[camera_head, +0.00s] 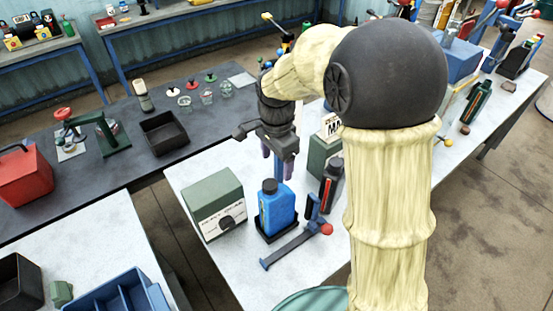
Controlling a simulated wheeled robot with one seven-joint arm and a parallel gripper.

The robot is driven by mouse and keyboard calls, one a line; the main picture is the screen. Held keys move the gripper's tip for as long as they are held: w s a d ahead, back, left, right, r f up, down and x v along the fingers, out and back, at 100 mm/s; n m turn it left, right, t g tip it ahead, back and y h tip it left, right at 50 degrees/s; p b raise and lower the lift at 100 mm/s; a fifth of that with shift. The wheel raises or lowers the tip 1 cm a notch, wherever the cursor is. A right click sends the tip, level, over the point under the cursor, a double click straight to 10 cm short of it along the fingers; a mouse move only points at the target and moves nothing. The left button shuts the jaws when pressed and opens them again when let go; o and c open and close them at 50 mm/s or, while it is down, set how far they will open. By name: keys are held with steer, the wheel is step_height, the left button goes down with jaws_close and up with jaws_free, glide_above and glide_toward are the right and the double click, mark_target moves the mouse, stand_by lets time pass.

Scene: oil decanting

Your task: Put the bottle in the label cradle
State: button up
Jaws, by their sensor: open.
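A blue bottle (277,212) with a dark cap stands upright on a low black base (262,232) on the white-topped bench. I cannot tell for sure whether this base is the label cradle. A blue lever frame with a red knob (326,229) lies just in front and to the right of the bottle. My gripper (277,168) points down with purple fingers, open and seemingly empty, above and behind the bottle, apart from it. A dark bottle (331,187) with a reddish stripe stands to the right, partly hidden by my arm.
A green box with a dark knob (216,203) stands left of the blue bottle; another green box (321,152) is behind. A black tray (165,133) and red can (22,178) are on the dark bench. My arm hides part of the white bench (245,263), whose front left is clear.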

steer(key=s+d+f+n+t, duration=0.2)
steer(key=s+d+f+n, duration=0.1)
steer(key=s+d+n, duration=0.8)
steer(key=s+d, duration=0.1)
steer(key=d, duration=0.1)
steer(key=shift+s+d+t, duration=0.25)
steer(key=shift+d+t, duration=0.05)
steer(key=shift+f, duration=0.1)
stand_by(1.4)
